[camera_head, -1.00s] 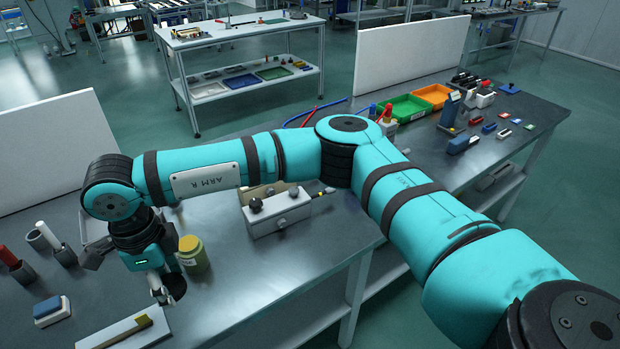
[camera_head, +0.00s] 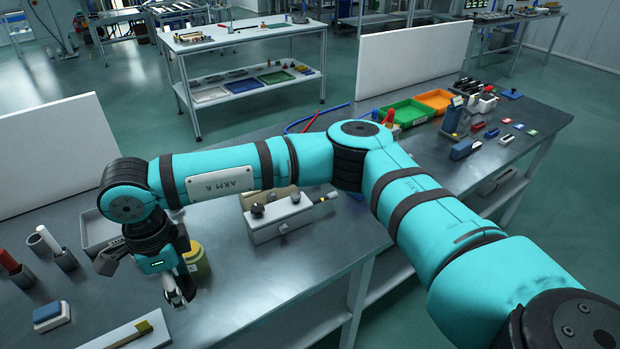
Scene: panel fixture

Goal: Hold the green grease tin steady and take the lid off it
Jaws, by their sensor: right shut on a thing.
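The green grease tin (camera_head: 201,262) stands on the near bench, partly hidden behind my right gripper and wrist. My left gripper is not in view.
A grey box with black knobs (camera_head: 277,217) stands right of the tin. Bare bench shows right of the tin.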

